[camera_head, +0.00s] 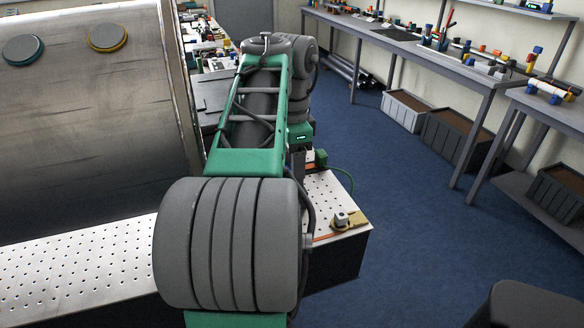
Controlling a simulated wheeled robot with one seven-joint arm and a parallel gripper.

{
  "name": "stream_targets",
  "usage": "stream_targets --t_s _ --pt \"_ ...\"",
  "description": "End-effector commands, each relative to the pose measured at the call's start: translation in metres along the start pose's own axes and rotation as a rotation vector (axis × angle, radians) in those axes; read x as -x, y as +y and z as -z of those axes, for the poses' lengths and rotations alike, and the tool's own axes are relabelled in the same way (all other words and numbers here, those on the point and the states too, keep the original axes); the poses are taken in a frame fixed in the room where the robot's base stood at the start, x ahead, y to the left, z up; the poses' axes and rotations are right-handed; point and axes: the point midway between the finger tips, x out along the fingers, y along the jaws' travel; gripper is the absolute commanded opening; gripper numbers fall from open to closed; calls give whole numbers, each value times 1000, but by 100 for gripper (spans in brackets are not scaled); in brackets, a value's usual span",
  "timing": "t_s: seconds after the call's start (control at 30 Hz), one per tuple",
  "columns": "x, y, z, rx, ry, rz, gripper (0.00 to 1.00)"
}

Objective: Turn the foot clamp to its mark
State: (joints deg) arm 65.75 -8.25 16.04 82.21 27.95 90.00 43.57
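A small clamp with a pale metal block and knob on a yellow-brown foot plate (348,221) sits near the right corner of the perforated test table (85,262). It is probably the foot clamp, but I cannot make out its mark at this size. My arm crosses the middle of the view. What looks like my gripper end (297,158) hangs below a green wrist part with a small lit display. It is beyond and left of the clamp in the picture. The arm mostly covers it, and its fingers do not show clearly.
A large metal panel (85,120) with two round caps stands at left. A small green fitting (320,158) with a green hose is on the table's far side. Benches with parts (440,60) and grey crates (405,110) line the right wall. Blue floor lies clear between.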

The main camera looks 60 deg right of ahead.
Motion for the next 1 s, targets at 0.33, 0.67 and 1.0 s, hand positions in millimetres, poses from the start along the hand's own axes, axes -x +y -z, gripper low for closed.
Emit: stream_targets --t_s 0.33,0.67,1.0 --pt "0 0 0 57 0 -1 23" --pt "0 0 0 57 0 -1 65" --pt "0 0 0 55 0 0 85"
